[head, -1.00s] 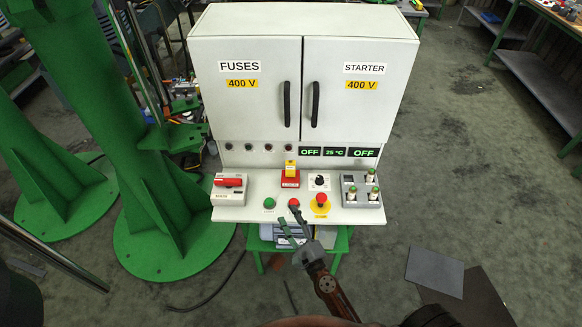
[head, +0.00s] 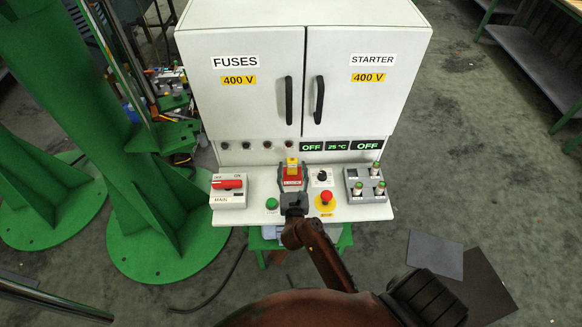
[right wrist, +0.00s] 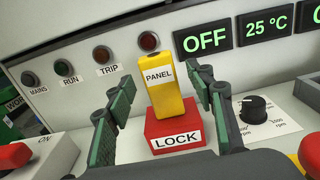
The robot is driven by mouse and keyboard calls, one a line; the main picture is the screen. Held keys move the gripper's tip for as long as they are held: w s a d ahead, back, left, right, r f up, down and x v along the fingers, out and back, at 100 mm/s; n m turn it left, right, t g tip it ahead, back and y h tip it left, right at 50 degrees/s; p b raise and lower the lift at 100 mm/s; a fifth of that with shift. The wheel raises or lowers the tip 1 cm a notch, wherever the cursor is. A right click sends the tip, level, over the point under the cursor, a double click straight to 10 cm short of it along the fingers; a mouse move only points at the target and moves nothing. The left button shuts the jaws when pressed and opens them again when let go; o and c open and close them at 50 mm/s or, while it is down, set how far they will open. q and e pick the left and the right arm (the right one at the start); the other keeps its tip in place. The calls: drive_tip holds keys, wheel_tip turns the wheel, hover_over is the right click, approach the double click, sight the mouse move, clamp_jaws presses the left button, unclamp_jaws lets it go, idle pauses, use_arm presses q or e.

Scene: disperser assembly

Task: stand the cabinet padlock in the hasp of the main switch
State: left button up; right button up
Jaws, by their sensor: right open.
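A yellow block labelled PANEL (right wrist: 165,90) stands upright in a red base labelled LOCK (right wrist: 178,138); I take the yellow block as the cabinet padlock. It also shows in the head view (head: 292,163), at the middle of the console shelf. My right gripper (head: 292,178) is open. Its two fingers stand on the left and right of the yellow block, with gaps visible in the right wrist view. The main switch (head: 228,185), a grey box with a red handle, is at the shelf's left end; I cannot make out its hasp. My left gripper is out of view.
A green button (head: 272,203) is left of my right gripper. A black knob (head: 322,175) and a red emergency button (head: 326,198) are close on its right. A grey fuse block (head: 356,196) is further right. The cabinet (head: 300,75) rises behind the shelf.

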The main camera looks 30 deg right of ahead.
drive_tip(key=shift+x, duration=1.15)
drive_tip(key=shift+c, duration=0.7)
clamp_jaws()
